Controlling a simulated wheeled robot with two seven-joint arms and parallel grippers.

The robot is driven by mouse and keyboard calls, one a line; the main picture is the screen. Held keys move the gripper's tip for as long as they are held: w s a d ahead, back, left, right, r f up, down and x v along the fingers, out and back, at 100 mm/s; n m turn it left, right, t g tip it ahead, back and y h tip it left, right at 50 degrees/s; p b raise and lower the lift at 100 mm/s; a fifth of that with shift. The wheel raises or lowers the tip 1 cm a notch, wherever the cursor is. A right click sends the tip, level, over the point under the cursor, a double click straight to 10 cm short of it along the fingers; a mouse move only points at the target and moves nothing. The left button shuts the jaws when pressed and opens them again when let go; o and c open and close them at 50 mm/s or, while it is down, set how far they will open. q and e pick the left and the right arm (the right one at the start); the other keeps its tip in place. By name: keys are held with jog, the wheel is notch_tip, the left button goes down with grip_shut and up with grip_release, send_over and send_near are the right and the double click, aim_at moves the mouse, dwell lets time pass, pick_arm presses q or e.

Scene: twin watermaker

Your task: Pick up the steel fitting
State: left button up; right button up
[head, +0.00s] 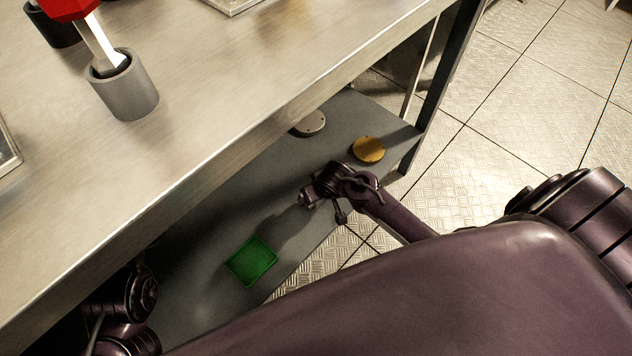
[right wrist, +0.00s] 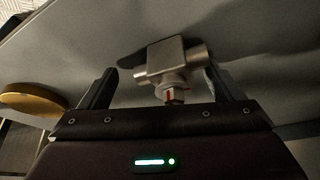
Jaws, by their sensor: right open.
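The steel fitting (right wrist: 172,58) is a metal T-shaped piece with an orange-red mark on its lower stem. It shows in the right wrist view, between the two dark fingers of my right gripper (right wrist: 160,80). The fingers are spread on either side of it, and I cannot tell whether either touches it. In the head view my right gripper (head: 308,196) is low over the grey shelf, and the fitting cannot be made out there. My left arm is at the lower left, and its gripper is out of sight.
The lower shelf (head: 205,255) holds a green tray (head: 252,262), a steel disc (head: 310,124) and a brass disc (head: 368,149). The steel tabletop (head: 230,100) overhangs the shelf. A grey cup (head: 128,92) holding a red-and-white tool stands on top. A table leg (head: 445,75) stands at the right.

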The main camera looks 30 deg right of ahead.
jog(key=shift+c, duration=0.4)
jog(key=c, duration=1.2)
